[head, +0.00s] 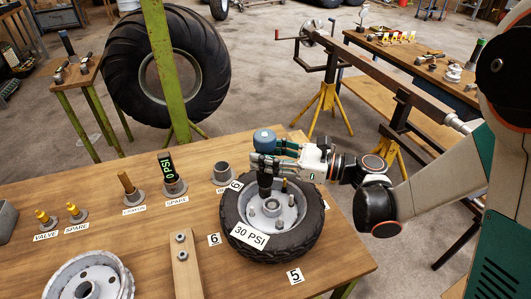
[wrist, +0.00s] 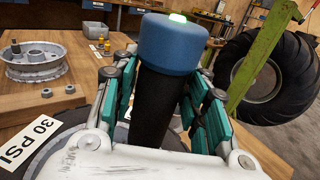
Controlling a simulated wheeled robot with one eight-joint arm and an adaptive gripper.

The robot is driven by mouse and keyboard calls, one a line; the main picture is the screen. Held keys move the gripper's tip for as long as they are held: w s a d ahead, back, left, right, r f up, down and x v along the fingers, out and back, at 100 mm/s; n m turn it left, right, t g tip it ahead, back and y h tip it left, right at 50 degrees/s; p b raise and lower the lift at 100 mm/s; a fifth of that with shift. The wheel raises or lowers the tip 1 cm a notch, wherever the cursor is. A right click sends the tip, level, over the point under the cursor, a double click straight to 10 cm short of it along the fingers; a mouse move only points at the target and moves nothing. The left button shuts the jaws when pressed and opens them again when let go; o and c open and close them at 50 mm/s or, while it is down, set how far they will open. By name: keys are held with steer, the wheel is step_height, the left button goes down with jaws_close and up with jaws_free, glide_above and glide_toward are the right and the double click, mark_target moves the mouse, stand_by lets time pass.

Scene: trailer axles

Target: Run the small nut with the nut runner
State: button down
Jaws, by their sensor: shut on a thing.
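My gripper (head: 265,162) is shut around the dark body of the nut runner. The nut runner (head: 264,139) has a blue cap, is held roughly upright, and reaches down over the small wheel's hub. In the wrist view, its cap (wrist: 175,42) has a lit green light on top, and the fingers press both sides of its black body. The small wheel (head: 238,243) lies flat with a black tyre and pale hub. Several nuts or studs (head: 272,208) show on the hub. I cannot tell which is the small nut, nor whether the runner's tip touches one.
The wheel carries a "30 PSI" card (head: 249,237). A wooden strip (head: 186,275) with two nuts and a bare rim (head: 62,286) lie to the left. Labelled parts, including a gauge (head: 168,172) reading 0 PSI, stand behind. A green post (head: 165,70) rises beyond the bench.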

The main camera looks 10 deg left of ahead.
mark_target(266, 139)
steer(key=shift+r+p, duration=1.4)
steer(key=shift+r, duration=0.8)
